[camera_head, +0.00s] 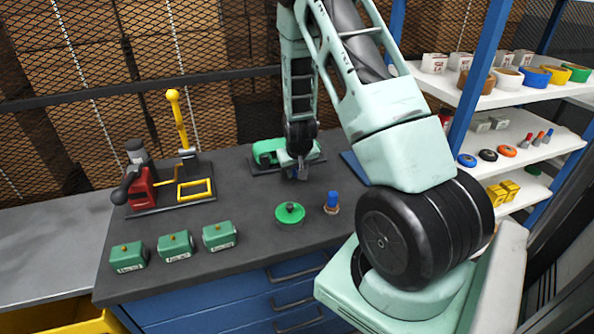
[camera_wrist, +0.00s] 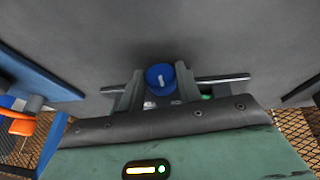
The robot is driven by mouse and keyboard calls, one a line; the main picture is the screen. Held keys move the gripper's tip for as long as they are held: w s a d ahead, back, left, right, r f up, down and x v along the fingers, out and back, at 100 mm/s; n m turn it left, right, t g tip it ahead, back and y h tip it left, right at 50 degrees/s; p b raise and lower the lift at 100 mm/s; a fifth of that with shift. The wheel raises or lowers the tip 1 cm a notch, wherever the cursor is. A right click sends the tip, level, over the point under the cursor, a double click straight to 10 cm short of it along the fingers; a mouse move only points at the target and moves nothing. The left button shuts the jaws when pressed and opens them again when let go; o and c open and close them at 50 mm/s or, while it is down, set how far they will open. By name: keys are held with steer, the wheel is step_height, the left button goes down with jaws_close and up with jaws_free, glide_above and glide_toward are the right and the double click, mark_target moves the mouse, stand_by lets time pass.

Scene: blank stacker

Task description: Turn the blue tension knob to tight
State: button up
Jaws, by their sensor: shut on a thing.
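The blue tension knob (camera_wrist: 153,75) shows in the wrist view as a round blue cap with a pale pointer line. The line runs nearly up and down in that picture, leaning slightly. My gripper (camera_wrist: 159,88) has one finger on each side of the knob and is shut on it. In the head view my gripper (camera_head: 299,172) reaches down at the front of a green machine (camera_head: 268,150) on a dark base. There the knob is mostly hidden by my gripper. Markings for tight cannot be read in either view.
A green round lidded thing (camera_head: 289,213) and a blue-topped piece (camera_head: 332,202) stand nearer on the dark bench (camera_head: 200,265). Several green blocks (camera_head: 176,245) line the front left. A red and yellow press (camera_head: 143,188) stands at left. Shelves (camera_head: 515,135) are at right.

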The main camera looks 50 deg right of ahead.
steer(key=shift+s+d+f+t+y+b, duration=0.1)
steer(key=shift+s+f+t+y+b, duration=0.15)
steer(key=shift+y+b, duration=0.55)
steer(key=shift+m+t, duration=0.25)
steer(key=shift+m, duration=0.05)
steer(key=shift+s+y, duration=0.1)
steer(key=shift+y, duration=0.3)
steer(key=shift+t+y, duration=0.4)
steer(key=shift+y, duration=0.1)
steer(key=shift+r+p, duration=0.1)
steer(key=shift+p, duration=0.25)
steer(key=o, duration=1)
steer(key=shift+d+r, duration=0.1)
steer(key=shift+r, duration=0.1)
